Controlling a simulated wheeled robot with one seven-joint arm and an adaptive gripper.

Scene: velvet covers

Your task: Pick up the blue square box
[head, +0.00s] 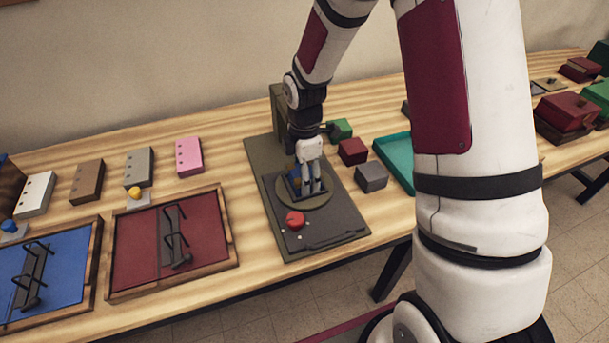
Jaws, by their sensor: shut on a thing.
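My gripper (310,184) points down over the round plate (319,197) of a dark olive device (322,225) on the table. A small blue box (291,174) shows only in part, at the left of my gripper's fingers. The fingers and wrist hide most of it, so its full shape is not visible. My gripper is shut on it, low at the round plate. I cannot tell whether the box touches the plate.
A red button (295,219) sits at the device's front. Green (340,129), dark red (353,151) and grey (371,176) blocks stand to the right, beside a teal tray (396,160). Framed red (140,249) and blue (40,280) panels with black handles lie left.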

